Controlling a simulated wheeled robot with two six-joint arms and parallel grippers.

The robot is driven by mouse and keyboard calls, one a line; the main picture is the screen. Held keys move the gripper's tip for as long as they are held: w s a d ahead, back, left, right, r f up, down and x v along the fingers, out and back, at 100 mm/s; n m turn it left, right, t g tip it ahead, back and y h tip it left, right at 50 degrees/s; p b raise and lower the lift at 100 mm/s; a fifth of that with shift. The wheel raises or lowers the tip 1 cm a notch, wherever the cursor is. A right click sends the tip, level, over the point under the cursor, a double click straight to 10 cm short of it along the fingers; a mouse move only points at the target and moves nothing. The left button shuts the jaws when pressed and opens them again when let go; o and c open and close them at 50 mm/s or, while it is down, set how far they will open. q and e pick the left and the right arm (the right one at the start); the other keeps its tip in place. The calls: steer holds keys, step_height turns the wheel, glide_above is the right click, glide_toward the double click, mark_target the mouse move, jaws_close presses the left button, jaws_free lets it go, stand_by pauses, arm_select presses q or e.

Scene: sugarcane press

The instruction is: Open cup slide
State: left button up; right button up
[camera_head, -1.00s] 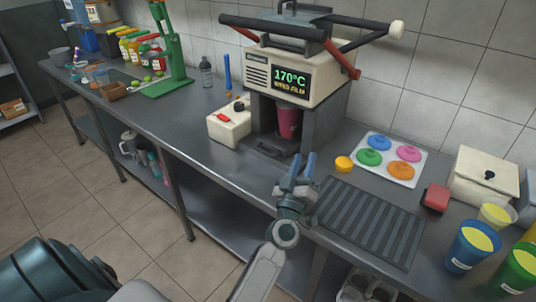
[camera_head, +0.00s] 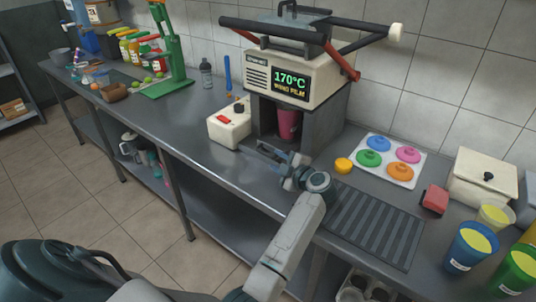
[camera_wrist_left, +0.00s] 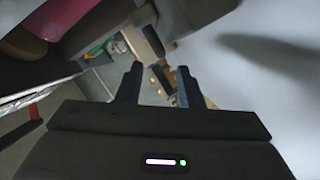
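The sealing machine (camera_head: 318,80) stands on the counter with a display reading 170°C. A pink cup (camera_head: 288,123) stands in its lower bay; a pink surface also shows at the upper left of the left wrist view (camera_wrist_left: 55,15). The dark cup slide (camera_head: 262,143) lies at the bay's base, its front partly hidden by my left gripper (camera_head: 281,156). In the left wrist view my gripper (camera_wrist_left: 156,82) has its two fingers apart. A dark block-like part (camera_wrist_left: 149,42) shows beyond the fingertips; I cannot tell whether they touch it. My right gripper is not in view.
A white box with a red switch (camera_head: 229,126) stands left of the bay. A ribbed dark mat (camera_head: 370,225), a yellow lid (camera_head: 343,165) and a white tray of coloured lids (camera_head: 376,170) lie to the right. The counter's front strip left of the machine is clear.

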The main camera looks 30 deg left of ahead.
mark_target(267, 154)
arm_select(q)
steer(key=x, duration=0.6)
steer(key=shift+a+p, duration=0.1)
steer(key=shift+p, duration=0.2)
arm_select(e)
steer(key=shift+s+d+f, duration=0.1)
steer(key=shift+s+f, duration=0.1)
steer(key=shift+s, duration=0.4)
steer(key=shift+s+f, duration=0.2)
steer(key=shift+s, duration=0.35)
arm_select(q)
steer(key=shift+c, duration=0.3)
steer(key=shift+r, duration=0.15)
jaws_close()
